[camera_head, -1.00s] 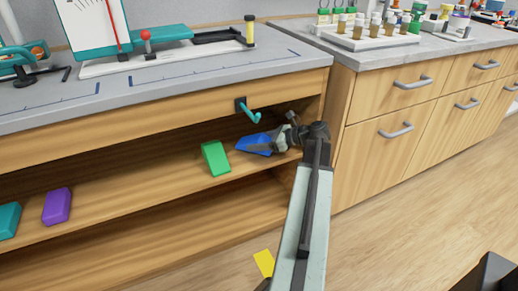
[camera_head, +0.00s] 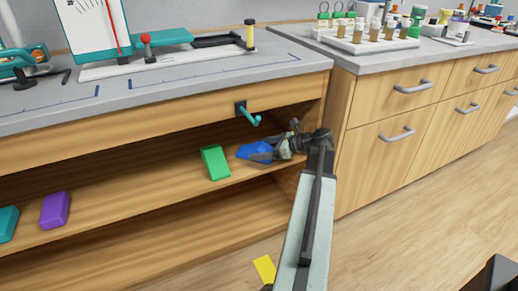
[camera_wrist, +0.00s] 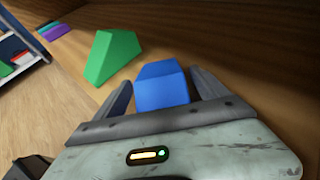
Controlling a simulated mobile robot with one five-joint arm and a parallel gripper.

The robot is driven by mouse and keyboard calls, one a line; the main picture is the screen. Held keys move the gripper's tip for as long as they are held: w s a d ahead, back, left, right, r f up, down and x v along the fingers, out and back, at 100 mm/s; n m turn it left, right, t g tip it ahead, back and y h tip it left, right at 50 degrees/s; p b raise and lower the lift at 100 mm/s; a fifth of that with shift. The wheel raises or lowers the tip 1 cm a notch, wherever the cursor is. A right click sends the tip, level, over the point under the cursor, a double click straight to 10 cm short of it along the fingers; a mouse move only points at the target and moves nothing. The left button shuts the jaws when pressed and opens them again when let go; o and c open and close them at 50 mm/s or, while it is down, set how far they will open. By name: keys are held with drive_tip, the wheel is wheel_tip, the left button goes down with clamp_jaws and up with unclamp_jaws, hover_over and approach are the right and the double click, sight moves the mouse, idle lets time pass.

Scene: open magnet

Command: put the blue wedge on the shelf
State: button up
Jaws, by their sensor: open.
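The blue wedge (camera_head: 254,150) rests on the wooden shelf (camera_head: 130,190) under the counter, just right of the green wedge (camera_head: 214,162). My gripper (camera_head: 268,152) is at its right side, reaching in from the right. In the wrist view the blue wedge (camera_wrist: 161,86) lies between the two open fingers of my gripper (camera_wrist: 163,92), with the green wedge (camera_wrist: 112,57) apart to the left. The fingers stand on either side of the blue wedge; a little gap shows at the right finger. Part of the wedge is hidden by my gripper in the head view.
A purple block (camera_head: 55,210) and a teal block (camera_head: 7,223) sit farther left on the shelf. A teal hook (camera_head: 249,115) sticks out from the counter front above. A yellow piece (camera_head: 265,268) lies on the floor. The shelf's right side wall is close to my gripper.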

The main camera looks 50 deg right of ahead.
drive_tip(key=p+v, duration=0.1)
drive_tip(key=v, duration=0.4)
drive_tip(key=p+v, duration=0.2)
drive_tip(key=v, duration=0.2)
drive_tip(key=shift+s+d+r, duration=0.1)
drive_tip(key=shift+s+r, duration=0.15)
drive_tip(key=shift+r, duration=0.1)
drive_tip(key=shift+s+d+r+p, duration=0.15)
drive_tip(key=shift+s+p, duration=0.15)
drive_tip(key=shift+s, duration=0.15)
